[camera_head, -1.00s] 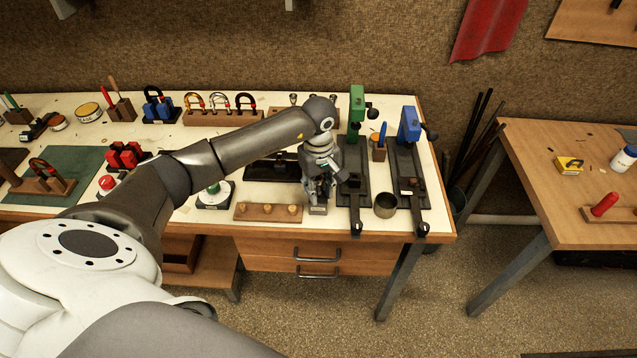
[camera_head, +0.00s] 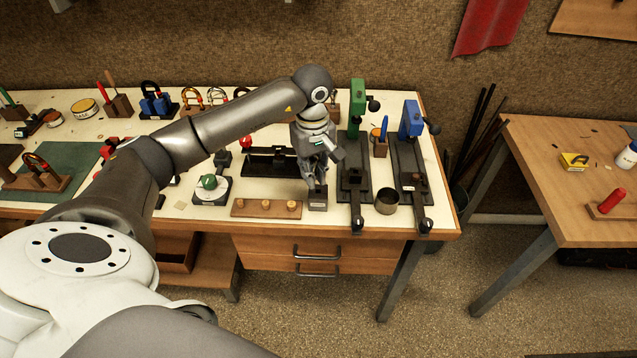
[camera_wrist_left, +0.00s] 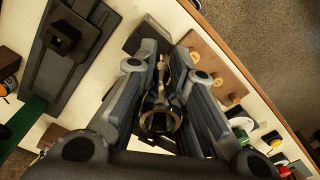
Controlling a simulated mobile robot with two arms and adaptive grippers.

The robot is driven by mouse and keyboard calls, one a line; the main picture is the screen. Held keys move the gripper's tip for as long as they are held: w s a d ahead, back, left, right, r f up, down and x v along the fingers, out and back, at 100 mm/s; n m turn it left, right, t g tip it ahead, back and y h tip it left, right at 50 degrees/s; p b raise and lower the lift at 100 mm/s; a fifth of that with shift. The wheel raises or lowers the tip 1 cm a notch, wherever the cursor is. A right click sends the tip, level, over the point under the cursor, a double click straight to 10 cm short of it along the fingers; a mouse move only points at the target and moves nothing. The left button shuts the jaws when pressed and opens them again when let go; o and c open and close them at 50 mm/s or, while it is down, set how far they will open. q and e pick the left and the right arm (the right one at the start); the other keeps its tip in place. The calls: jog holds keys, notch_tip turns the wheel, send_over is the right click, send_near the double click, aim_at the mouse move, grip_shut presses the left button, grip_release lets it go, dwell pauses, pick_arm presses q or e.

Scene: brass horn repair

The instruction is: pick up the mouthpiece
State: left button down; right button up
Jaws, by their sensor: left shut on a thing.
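My left gripper (camera_head: 318,175) is above the right part of the workbench, over a small dark block (camera_head: 317,200). In the left wrist view the same gripper (camera_wrist_left: 165,90) has its two fingers shut on a shiny metal mouthpiece (camera_wrist_left: 160,118). The mouthpiece's round cup faces the camera and its narrow shank points away, between the fingers. In the head view the fingers hide most of the mouthpiece. The block below shows with its top partly clear, and I cannot tell whether the mouthpiece still touches it. My right gripper is not in view.
A green-topped press (camera_head: 357,97) and a blue-topped press (camera_head: 411,119) on dark bases stand right of my gripper. A metal cup (camera_head: 387,201) is near the front edge. A wooden strip with several pegs (camera_head: 267,209) lies to the left. A second table (camera_head: 590,200) is at right.

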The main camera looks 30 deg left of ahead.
pick_arm(q)
jog(key=s+a+r+b, duration=0.2)
jog(key=s+r+b, duration=0.2)
jog(key=s+r, duration=0.4)
jog(key=s, duration=0.4)
jog(key=shift+a+b, duration=0.2)
jog(key=shift+b, duration=0.15)
jog(key=shift+r, duration=0.1)
jog(key=shift+r+p, duration=1.1)
jog(key=shift+r, duration=0.55)
